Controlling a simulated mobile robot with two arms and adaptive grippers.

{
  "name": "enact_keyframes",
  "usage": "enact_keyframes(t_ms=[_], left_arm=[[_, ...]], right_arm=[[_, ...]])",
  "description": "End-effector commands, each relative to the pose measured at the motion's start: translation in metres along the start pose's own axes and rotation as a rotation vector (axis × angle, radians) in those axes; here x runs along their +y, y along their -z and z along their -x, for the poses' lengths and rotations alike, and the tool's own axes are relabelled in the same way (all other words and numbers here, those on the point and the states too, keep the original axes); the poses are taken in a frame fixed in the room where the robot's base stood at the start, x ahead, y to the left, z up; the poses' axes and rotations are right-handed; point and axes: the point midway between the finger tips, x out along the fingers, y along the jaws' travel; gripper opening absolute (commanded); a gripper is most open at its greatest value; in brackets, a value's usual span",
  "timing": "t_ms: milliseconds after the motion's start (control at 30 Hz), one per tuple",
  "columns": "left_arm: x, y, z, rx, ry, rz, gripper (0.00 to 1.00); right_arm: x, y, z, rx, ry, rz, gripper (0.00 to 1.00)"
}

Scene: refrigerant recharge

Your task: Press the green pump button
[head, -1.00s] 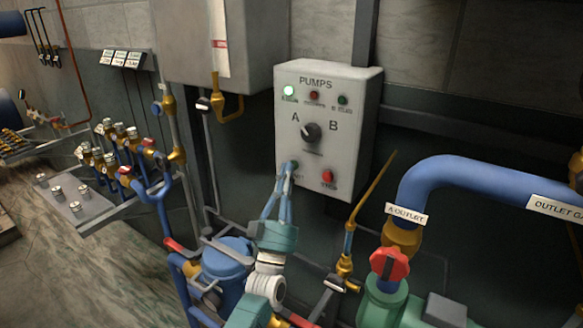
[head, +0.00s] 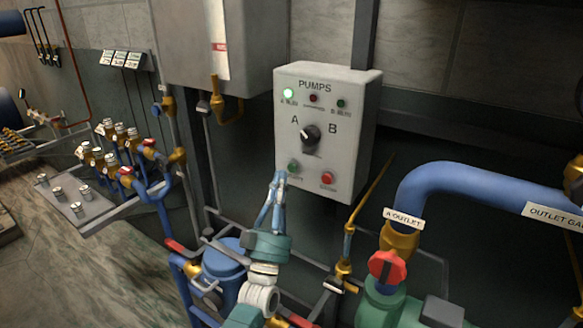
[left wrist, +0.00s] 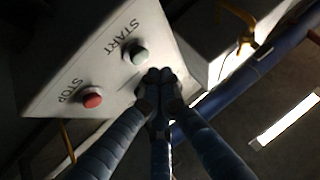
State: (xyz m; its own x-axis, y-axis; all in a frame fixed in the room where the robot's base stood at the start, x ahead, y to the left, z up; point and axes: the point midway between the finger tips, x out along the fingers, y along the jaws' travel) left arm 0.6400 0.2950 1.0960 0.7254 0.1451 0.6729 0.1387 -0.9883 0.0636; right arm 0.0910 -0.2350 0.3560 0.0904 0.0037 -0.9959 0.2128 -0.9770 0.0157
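The grey PUMPS panel (head: 355,120) hangs on the wall in the middle of the head view. The green START button (head: 293,167) is at its lower left, and it also shows in the left wrist view (left wrist: 138,55). The red STOP button (head: 327,178) is to its right. My left gripper (head: 281,175) has its blue fingers drawn together and empty, with tips just below and left of the green button. In the left wrist view the tips (left wrist: 158,78) appear apart from the button. My right gripper is not in view.
A black A/B selector knob (head: 311,134) sits above the buttons. The upper-left green lamp (head: 289,93) is lit. A blue outlet pipe (head: 470,178) with a red valve knob (head: 388,267) stands right. Brass-fitted blue pipes (head: 160,190) stand left.

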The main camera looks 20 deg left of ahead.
Motion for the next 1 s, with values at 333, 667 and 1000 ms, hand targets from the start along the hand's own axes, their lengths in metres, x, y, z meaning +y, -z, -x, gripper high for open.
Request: enact_keyframes(t_ms=[333, 667, 1000], left_arm=[[-0.01, 0.024, 0.023, -0.001, 0.0, -0.002, 0.0], [-0.011, 0.028, 0.028, 0.002, 0.0, -0.001, 0.0], [-0.011, 0.027, 0.027, 0.001, 0.0, -0.001, 0.0]], right_arm=[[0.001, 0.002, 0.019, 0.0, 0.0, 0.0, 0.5], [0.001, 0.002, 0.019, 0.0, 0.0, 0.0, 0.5], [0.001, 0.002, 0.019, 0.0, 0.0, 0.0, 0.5]])
